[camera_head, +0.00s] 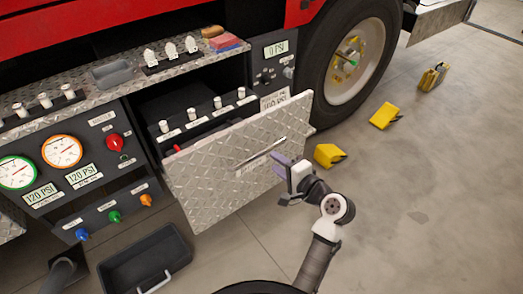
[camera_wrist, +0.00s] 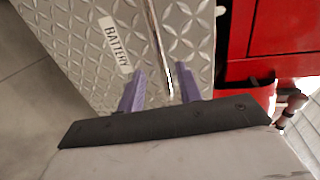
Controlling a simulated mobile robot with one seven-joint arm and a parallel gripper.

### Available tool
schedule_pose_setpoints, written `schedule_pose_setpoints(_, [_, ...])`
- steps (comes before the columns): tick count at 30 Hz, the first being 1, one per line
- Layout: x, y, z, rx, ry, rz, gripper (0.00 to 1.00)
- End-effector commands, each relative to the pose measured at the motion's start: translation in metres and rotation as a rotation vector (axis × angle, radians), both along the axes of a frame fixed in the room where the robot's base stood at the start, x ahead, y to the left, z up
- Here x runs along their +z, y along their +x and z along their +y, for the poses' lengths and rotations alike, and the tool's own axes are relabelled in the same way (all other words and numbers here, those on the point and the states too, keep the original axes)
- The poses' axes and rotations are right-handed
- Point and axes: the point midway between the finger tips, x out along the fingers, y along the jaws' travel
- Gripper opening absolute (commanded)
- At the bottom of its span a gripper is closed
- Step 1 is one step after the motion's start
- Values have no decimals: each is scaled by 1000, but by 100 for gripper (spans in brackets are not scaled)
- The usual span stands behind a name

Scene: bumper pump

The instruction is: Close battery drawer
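The battery drawer (camera_head: 205,178) has a diamond-plate front and stands pulled out from the truck's side panel, with its dark inside showing behind the front. Its silver bar handle (camera_head: 262,153) runs across the front. In the wrist view the drawer front (camera_wrist: 75,40) carries a BATTERY label (camera_wrist: 115,45), and the handle (camera_wrist: 157,45) lies between my fingers. My gripper (camera_head: 283,166) is at the right end of the handle, close to the drawer front. In the wrist view my gripper's purple fingers (camera_wrist: 160,72) are apart, one on each side of the handle, with gaps visible. Contact cannot be told.
A gauge panel (camera_head: 75,165) with coloured knobs is left of the drawer. A black open bin (camera_head: 145,258) sits on the floor below. A large wheel (camera_head: 352,60) and yellow chocks (camera_head: 328,155) are to the right. The floor at right is mostly clear.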

Motion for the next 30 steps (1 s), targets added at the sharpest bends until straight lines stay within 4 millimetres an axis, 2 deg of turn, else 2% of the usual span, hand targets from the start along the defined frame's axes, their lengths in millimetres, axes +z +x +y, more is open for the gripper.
schedule_pose_setpoints(3, [-3,21,16,3,0,0,35])
schedule_pose_setpoints(10, [-12,51,37,1,-1,-1,35])
schedule_pose_setpoints(15, [-15,61,44,1,-2,-3,35])
schedule_pose_setpoints(24, [-15,63,45,0,-3,-2,35])
schedule_pose_setpoints(30, [-15,62,45,0,-3,-2,10])
